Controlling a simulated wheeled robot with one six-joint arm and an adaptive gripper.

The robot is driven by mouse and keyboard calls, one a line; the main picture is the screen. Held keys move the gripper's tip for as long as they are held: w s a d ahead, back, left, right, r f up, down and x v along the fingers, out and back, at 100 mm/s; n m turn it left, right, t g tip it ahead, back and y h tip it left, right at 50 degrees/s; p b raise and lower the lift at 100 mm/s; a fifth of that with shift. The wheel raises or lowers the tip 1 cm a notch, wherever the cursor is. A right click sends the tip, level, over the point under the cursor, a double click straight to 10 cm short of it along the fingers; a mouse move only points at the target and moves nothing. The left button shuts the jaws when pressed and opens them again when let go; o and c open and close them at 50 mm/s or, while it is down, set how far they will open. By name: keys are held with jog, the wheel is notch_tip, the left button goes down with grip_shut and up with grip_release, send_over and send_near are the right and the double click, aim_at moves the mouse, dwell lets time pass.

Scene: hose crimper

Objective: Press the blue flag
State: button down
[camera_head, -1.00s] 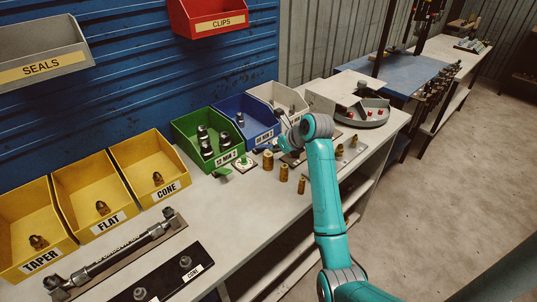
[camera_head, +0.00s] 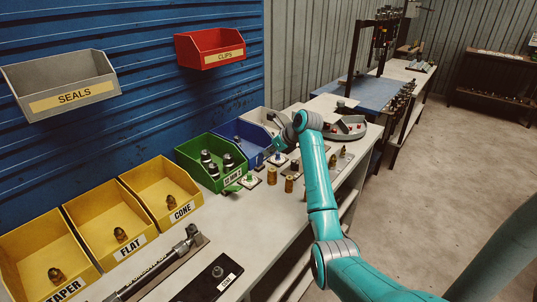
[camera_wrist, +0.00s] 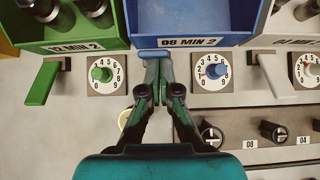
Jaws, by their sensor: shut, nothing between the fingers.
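The blue flag (camera_wrist: 153,54) shows in the wrist view as a short blue bar just under the "08 MIN 2" label of the blue bin (camera_wrist: 185,15). My gripper (camera_wrist: 158,64) is shut and empty, its tips right at the flag's lower edge and partly over it. I cannot tell whether they touch. A dial with a blue knob (camera_wrist: 211,72) stands just right of the fingers. In the head view the blue bin (camera_head: 243,136) stands beyond my gripper (camera_head: 276,149), whose tips are small and hard to make out there.
The green flag (camera_wrist: 42,83) and a green-knobbed dial (camera_wrist: 105,74) are left of my fingers. Another grey flag (camera_wrist: 270,73) and a red-marked dial (camera_wrist: 308,70) are to the right. Dark fittings (camera_wrist: 272,131) lie in a rack at lower right. Brass fittings (camera_head: 272,176) stand near my arm.

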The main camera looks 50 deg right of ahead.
jog(key=shift+r, duration=0.15)
jog(key=shift+r, duration=0.65)
